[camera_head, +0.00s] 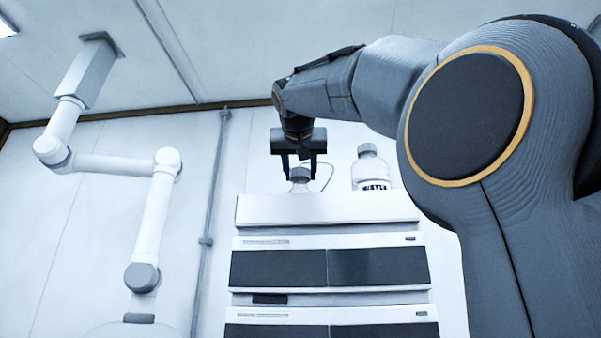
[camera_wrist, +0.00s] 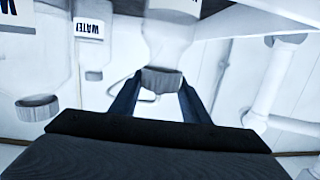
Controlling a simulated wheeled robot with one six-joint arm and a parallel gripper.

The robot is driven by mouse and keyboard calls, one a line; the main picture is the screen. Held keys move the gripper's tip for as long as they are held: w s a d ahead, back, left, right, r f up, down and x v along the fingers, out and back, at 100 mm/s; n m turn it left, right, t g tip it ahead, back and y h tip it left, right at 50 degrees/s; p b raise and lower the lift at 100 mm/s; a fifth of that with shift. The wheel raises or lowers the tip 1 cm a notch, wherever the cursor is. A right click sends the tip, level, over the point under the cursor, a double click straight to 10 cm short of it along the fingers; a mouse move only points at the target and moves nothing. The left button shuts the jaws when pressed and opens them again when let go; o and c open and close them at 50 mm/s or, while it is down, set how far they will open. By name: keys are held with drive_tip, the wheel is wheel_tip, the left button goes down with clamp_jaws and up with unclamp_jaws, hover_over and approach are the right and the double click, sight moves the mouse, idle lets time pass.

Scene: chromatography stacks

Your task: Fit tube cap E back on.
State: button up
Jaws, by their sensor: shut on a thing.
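A grey tube cap (camera_wrist: 162,80) is between the fingers of my gripper (camera_wrist: 160,95) in the wrist view. It sits against the neck of a clear bottle (camera_wrist: 170,42), with no clear gap between them. In the head view my gripper (camera_head: 302,168) points down over the same bottle (camera_head: 299,187) on top of the instrument stack (camera_head: 320,208), and the grey cap (camera_head: 299,174) shows between its fingers. My gripper is shut on the cap. A thin tube (camera_head: 328,176) curves off to the right of it. Whether the cap is fully seated cannot be told.
In the wrist view, other capped bottles stand at left, one with a grey cap (camera_wrist: 38,106). A white jointed extraction arm (camera_head: 110,163) hangs at left, clear of my gripper.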

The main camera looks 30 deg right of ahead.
drive_tip(key=shift+f+b, duration=0.35)
drive_tip(key=shift+f, duration=0.05)
drive_tip(key=shift+f+b, duration=0.3)
idle(0.3)
drive_tip(key=o, duration=1.6)
drive_tip(key=shift+c, duration=0.2)
drive_tip(key=shift+r+p, duration=1.8)
drive_tip(key=shift+r, duration=1.7)
